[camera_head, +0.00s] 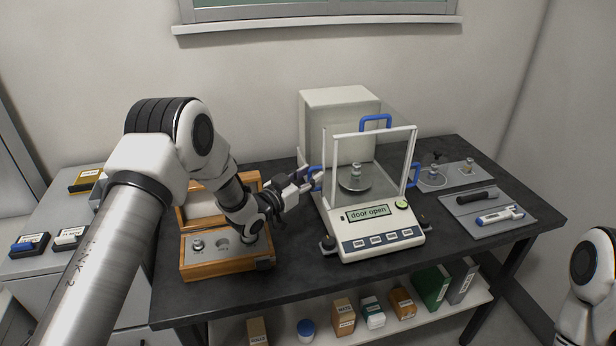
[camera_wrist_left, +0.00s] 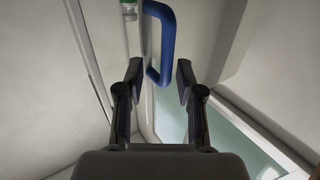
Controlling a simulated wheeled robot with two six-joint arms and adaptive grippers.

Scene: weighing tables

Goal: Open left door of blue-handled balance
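The balance (camera_head: 380,222) with blue handles stands mid-table, and its display (camera_head: 368,213) reads "door open". Its left door handle (camera_head: 316,176) is a blue bar, partly hidden by my left gripper (camera_head: 312,180). In the left wrist view the handle (camera_wrist_left: 165,45) stands upright, its lower part between the fingertips of my left gripper (camera_wrist_left: 160,80). The fingers are open, with gaps beside the handle. I cannot tell how far the left door is slid. Blue handles also show on the right side (camera_head: 415,175) and top (camera_head: 376,119). My right gripper is out of view.
A wooden weight box (camera_head: 226,265) stands left of the balance, under my left arm. A small metal weight (camera_head: 356,170) is on the pan. Grey trays with tools (camera_head: 490,220) lie to the right. Bare dark table (camera_head: 285,265) shows in front.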

